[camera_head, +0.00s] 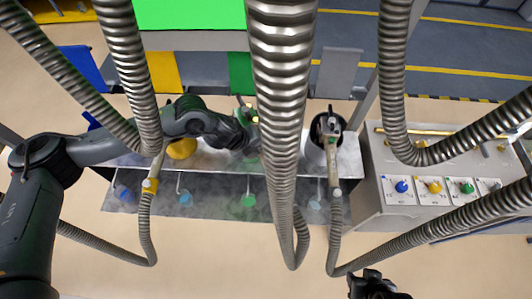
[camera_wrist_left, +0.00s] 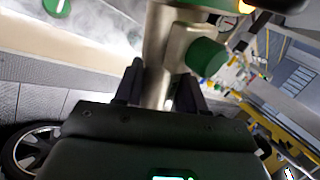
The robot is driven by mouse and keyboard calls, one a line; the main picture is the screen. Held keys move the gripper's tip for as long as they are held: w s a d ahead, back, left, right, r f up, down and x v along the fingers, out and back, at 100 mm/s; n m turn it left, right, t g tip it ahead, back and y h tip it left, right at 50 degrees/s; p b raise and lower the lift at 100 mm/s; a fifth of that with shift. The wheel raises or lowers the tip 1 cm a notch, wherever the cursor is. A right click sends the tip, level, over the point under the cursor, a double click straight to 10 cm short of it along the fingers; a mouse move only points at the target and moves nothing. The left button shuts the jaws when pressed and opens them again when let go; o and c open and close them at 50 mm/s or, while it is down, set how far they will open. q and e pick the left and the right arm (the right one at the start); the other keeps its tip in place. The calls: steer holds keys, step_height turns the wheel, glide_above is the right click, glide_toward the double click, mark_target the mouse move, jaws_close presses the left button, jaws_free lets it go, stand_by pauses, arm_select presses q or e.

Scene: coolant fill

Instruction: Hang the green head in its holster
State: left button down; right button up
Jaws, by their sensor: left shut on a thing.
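My left gripper (camera_head: 246,117) reaches over the steel bench from the left. In the left wrist view, its two dark fingers (camera_wrist_left: 158,88) are shut on the metal body of the green head (camera_wrist_left: 157,50), which has a round green cap (camera_wrist_left: 206,56) on its right side. In the head view the green head is mostly hidden by my gripper and a thick hanging hose. I cannot make out its holster in either view. My right gripper (camera_head: 372,275) is at the bottom edge, away from the bench; whether it is open or shut is unclear.
Several ribbed metal hoses hang across the view; the thickest (camera_head: 281,100) passes just right of my left gripper. A grey head (camera_head: 331,128) stands over a dark-rimmed container. A console with coloured knobs (camera_head: 433,186) stands right.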

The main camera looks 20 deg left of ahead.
arm_select(q)
steer(key=w+a+m+g+h+p, duration=0.1)
steer(key=w+a+m+g, duration=0.1)
steer(key=a+m, duration=0.3)
steer(key=shift+a+f+g, duration=0.35)
steer(key=shift+a+g, duration=0.05)
steer(key=shift+a, duration=0.4)
steer(key=shift+f+h, duration=0.1)
steer(key=shift+h, duration=0.2)
steer(key=shift+f+b, duration=2.4)
steer(key=shift+f, duration=0.3)
stand_by(0.6)
